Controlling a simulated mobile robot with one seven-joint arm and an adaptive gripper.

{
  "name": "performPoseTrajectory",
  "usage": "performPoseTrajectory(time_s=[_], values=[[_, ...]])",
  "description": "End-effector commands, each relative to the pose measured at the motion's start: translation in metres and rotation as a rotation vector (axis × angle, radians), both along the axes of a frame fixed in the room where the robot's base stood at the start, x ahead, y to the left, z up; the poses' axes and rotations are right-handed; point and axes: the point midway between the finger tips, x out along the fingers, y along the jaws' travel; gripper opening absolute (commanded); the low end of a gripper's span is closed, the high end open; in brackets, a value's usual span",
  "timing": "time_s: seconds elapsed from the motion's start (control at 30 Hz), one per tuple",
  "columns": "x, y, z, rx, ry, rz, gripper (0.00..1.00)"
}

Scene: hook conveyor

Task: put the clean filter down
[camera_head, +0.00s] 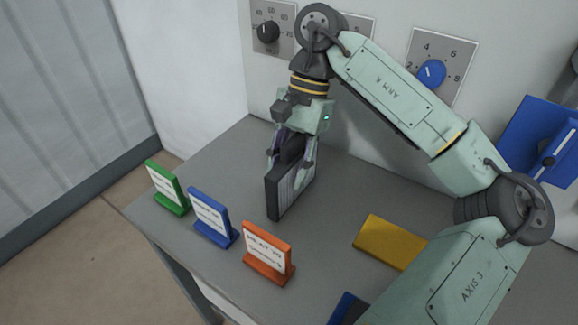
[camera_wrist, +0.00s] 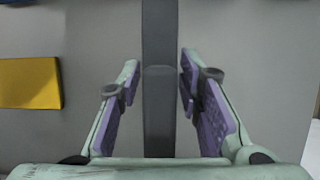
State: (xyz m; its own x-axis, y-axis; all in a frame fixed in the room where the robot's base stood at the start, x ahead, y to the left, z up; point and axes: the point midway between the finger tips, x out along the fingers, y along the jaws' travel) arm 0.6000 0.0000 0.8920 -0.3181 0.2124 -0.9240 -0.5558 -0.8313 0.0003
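The filter (camera_head: 280,198), a dark-framed block with pale pleated sides, stands upright on the grey table. My gripper (camera_head: 287,172) is over its top, with one finger on either side. In the wrist view the filter (camera_wrist: 160,35) is a dark grey bar with a raised handle (camera_wrist: 160,110) between the purple-padded fingers of my gripper (camera_wrist: 160,75). A gap shows between each finger and the handle, so the gripper is open around it. The filter's lower far side is hidden, and I cannot tell how clean it is.
Green (camera_head: 167,188), blue (camera_head: 211,217) and orange (camera_head: 267,254) sign stands line the table's front left. A yellow block (camera_head: 390,242) lies to the right; it also shows in the wrist view (camera_wrist: 30,83). Dial panels (camera_head: 441,62) are on the wall behind.

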Motion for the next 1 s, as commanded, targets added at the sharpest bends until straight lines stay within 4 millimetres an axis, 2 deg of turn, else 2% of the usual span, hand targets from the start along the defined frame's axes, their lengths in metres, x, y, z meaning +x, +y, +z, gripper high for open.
performPoseTrajectory(time_s=[0.33,0.5,1.0], values=[[0.000,0.000,0.001,0.000,0.000,0.000,0.40],[0.003,-0.002,0.009,-0.001,-0.002,-0.003,0.40],[0.032,-0.021,0.096,-0.003,-0.003,-0.004,0.40]])
